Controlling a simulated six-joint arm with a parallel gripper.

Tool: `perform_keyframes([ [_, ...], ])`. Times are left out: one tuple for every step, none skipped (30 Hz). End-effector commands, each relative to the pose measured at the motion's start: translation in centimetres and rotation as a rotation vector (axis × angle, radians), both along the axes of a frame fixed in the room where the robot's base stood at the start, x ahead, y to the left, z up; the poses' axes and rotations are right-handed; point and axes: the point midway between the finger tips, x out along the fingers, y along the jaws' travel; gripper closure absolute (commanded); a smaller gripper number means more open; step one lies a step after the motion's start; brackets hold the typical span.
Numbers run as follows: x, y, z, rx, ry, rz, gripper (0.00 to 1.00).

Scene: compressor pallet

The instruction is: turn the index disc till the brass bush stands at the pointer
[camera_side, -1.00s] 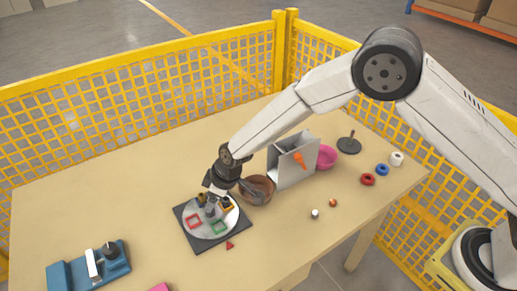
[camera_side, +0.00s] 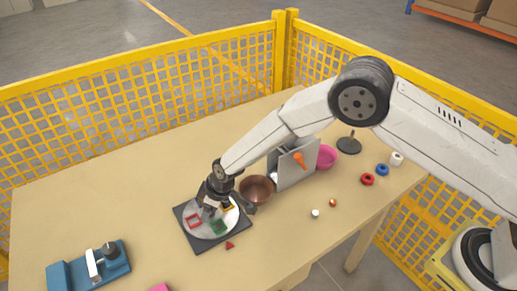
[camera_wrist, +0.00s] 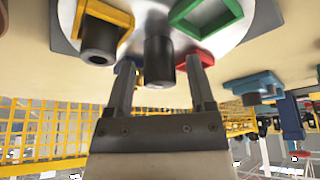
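The index disc (camera_side: 203,231) is a pale round plate on a dark square base (camera_side: 188,238). It carries a red frame (camera_side: 193,221), a green frame (camera_side: 218,228), a yellow frame (camera_side: 228,206) and a blue one, mostly hidden. The red triangular pointer (camera_side: 230,245) lies at the base's front edge, nearest the green frame. My gripper (camera_side: 208,211) is low over the disc. In the wrist view its open fingers (camera_wrist: 161,66) stand either side of a grey post (camera_wrist: 158,50), with gaps showing. A dark hollow bush (camera_wrist: 99,38) sits in the yellow frame.
A brown bowl (camera_side: 257,188) stands close right of the disc, with a grey upright box (camera_side: 292,170) and pink bowl (camera_side: 325,157) beyond. A blue fixture (camera_side: 90,268) is at front left. Small parts lie at right.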

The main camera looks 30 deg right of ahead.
Motion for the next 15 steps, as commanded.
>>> perform_keyframes([
  [0.0,-0.01,0.01,0.0,0.0,0.0,0.49],
  [0.0,-0.01,0.01,0.0,0.0,0.0,0.59],
  [0.0,-0.01,0.01,0.0,0.0,0.0,0.72],
  [0.0,-0.01,0.01,0.0,0.0,0.0,0.81],
  [0.0,-0.01,0.02,0.0,0.0,0.0,0.91],
  [0.0,-0.01,0.02,0.0,0.0,0.0,1.0],
  [0.01,-0.02,0.02,0.0,0.0,0.0,1.0],
  [0.0,-0.01,0.02,0.0,0.0,0.0,1.0],
  [0.01,-0.02,0.02,0.0,0.0,0.0,1.0],
  [0.01,-0.02,0.02,0.0,0.0,0.0,1.0],
  [0.01,-0.02,0.02,0.0,0.0,0.0,1.0],
  [0.01,-0.02,0.03,0.0,0.0,0.0,1.0],
  [0.01,-0.02,0.03,0.0,0.0,0.0,1.0],
  [0.01,-0.02,0.03,0.0,0.0,0.0,1.0],
  [0.01,-0.03,0.03,0.0,0.0,0.0,1.0],
])
